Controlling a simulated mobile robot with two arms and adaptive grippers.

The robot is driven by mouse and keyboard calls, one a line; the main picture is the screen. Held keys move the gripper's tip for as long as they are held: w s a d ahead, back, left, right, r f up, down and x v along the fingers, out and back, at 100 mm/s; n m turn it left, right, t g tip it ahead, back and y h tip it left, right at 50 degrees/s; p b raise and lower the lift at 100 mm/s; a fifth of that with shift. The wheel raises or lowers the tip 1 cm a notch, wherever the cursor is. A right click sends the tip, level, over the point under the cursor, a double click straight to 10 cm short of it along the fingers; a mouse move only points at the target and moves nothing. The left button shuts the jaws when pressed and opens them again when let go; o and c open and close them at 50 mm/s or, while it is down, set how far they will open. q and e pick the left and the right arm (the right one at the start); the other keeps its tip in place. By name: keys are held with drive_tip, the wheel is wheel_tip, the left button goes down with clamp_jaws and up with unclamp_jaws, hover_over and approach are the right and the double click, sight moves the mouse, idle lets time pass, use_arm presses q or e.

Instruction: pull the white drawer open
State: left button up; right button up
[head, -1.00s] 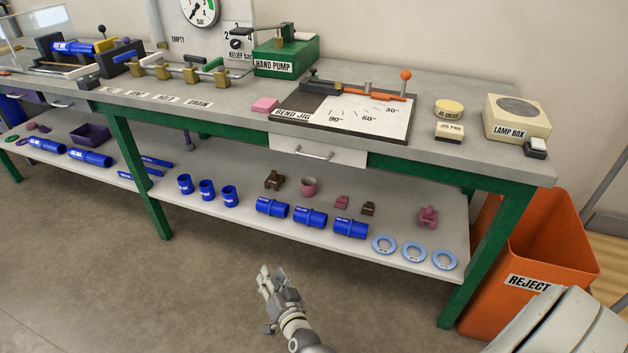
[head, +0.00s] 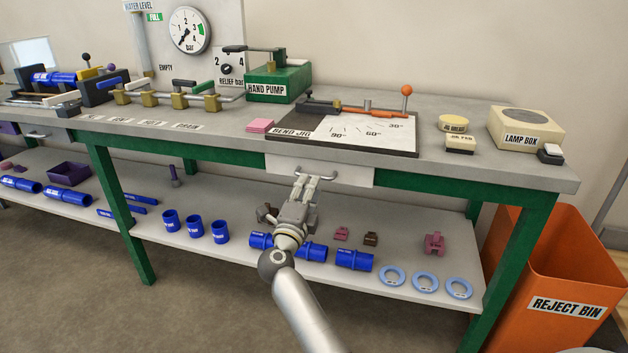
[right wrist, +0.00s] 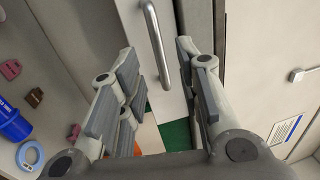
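The white drawer (head: 355,174) hangs under the bench top below the bend jig and looks shut. Its metal bar handle (head: 332,180) is partly behind my right gripper (head: 307,183). The right gripper is open, with its fingertips close to the drawer front at the handle. In the right wrist view the handle (right wrist: 156,45) lies in the gap between the two spread fingers (right wrist: 157,65), against the white drawer front (right wrist: 132,22). I cannot tell whether a finger touches it. My left gripper is not in view.
The bend jig (head: 400,146) sits on the bench top above the drawer. Blue fittings (head: 355,260) and rings (head: 425,283) lie on the lower shelf (head: 450,268). An orange reject bin (head: 545,270) stands at the right. The floor in front is clear.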

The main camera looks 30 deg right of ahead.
drive_tip(key=x, duration=0.5)
drive_tip(key=shift+w+b, duration=0.1)
drive_tip(key=shift+b, duration=0.25)
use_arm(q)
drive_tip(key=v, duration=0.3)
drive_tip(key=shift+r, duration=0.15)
use_arm(e)
clamp_jaws()
